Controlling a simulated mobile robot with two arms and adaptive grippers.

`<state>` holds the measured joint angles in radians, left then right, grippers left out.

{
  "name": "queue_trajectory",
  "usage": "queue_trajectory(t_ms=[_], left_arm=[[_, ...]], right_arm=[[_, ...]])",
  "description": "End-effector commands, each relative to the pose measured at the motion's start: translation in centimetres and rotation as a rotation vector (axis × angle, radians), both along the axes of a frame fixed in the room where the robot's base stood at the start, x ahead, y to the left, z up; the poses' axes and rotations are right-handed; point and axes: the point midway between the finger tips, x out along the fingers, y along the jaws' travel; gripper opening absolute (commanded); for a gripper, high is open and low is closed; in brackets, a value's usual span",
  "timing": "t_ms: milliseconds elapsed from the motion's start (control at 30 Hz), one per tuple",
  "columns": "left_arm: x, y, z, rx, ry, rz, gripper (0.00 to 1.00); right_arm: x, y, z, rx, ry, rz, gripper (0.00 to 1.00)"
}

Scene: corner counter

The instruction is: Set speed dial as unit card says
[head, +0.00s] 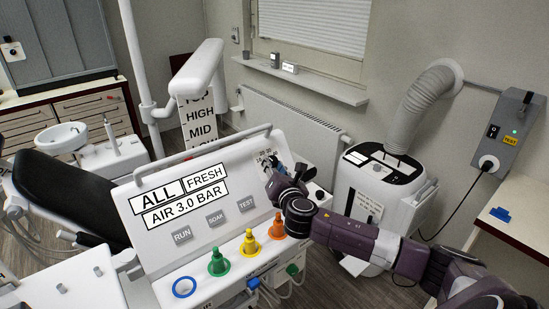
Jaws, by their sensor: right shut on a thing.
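My right gripper (285,178) is at the right end of the white console panel (170,240). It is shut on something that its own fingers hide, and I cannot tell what. Small dark markings (267,158) show just behind it. The panel carries cards reading "ALL", "FRESH" and "AIR 3.0 BAR" (185,205). A hanging card (201,125) behind the panel lists "HIGH" and "MID", with its top and bottom lines partly covered. A white unit (345,200) with a hose stands at the right, with a small text card (368,208) too small to read. No speed dial shows clearly. My left gripper is out of view.
Grey buttons RUN, SOAK and TEST (246,203) and coloured ports, such as the yellow one (250,243), sit on the console. A black chair (65,195) is at the left. A wall box with a plug (500,140) is at the right. Some floor is free at the lower right.

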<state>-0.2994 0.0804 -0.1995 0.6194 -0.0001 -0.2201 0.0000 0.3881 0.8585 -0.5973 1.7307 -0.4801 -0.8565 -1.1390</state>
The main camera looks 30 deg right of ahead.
Motion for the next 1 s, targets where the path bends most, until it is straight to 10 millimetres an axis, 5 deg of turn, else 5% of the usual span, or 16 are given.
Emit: queue_trajectory(t_ms=[300, 900, 933, 1000], left_arm=[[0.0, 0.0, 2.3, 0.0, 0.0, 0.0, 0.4], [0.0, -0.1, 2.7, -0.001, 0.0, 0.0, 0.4], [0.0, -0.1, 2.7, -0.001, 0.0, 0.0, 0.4], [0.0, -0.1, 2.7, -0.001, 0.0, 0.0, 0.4]], right_arm=[[0.1, 0.1, 0.4, 0.129, 0.009, -0.089, 0.05], [0.1, 0.0, 0.2, 0.161, 0.011, -0.113, 0.05], [0.1, 0.0, 0.2, 0.161, 0.011, -0.113, 0.31], [0.1, 0.1, 0.2, 0.161, 0.011, -0.113, 0.39]])
